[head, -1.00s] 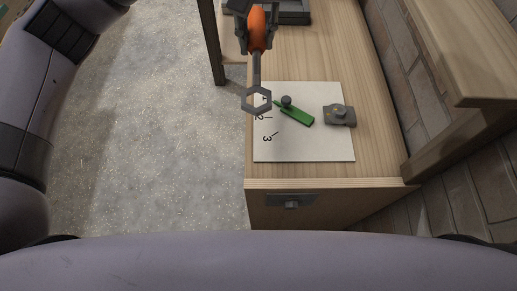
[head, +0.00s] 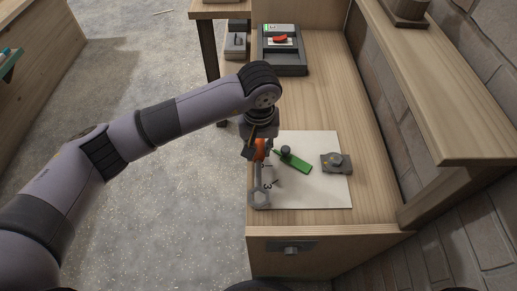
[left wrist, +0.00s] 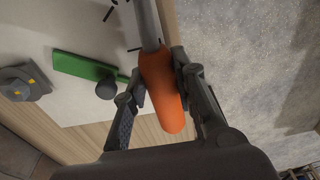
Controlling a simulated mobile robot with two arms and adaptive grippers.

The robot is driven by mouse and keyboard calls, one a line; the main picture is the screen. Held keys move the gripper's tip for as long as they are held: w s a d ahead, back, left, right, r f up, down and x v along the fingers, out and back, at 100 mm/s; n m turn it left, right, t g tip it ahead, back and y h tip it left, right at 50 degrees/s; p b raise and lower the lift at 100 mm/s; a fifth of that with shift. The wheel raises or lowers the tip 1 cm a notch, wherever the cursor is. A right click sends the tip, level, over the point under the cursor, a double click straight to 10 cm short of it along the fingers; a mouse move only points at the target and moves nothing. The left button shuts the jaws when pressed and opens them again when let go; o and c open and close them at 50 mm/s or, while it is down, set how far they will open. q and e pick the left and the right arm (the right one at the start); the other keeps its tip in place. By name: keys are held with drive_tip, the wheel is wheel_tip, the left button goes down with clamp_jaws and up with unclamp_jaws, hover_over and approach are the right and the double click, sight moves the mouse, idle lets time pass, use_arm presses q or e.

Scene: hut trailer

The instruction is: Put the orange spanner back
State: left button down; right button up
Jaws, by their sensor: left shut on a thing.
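The orange spanner has an orange handle (left wrist: 163,92) and a grey shaft with a ring end (head: 260,198). My left gripper (head: 257,150) is shut on the orange handle, with one finger on each side in the left wrist view (left wrist: 160,78). The spanner's ring end is over the left edge of a white board (head: 318,193) bearing marks and numbers; I cannot tell whether it touches the board. The gripper hides part of the handle in the head view. My right gripper is not in view.
A green piece with a dark knob (head: 295,162) and a grey block with a knob (head: 337,163) are on the board. A dark tray (head: 285,66) stands farther back on the wooden bench (head: 320,95). A wooden ledge (head: 440,95) and brick wall bound the right side.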

use_arm(q)
drive_tip(key=shift+f, duration=0.9)
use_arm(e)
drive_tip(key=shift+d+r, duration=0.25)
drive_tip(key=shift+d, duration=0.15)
use_arm(q)
drive_tip(key=shift+f, duration=0.15)
drive_tip(key=c, duration=1.3)
unclamp_jaws()
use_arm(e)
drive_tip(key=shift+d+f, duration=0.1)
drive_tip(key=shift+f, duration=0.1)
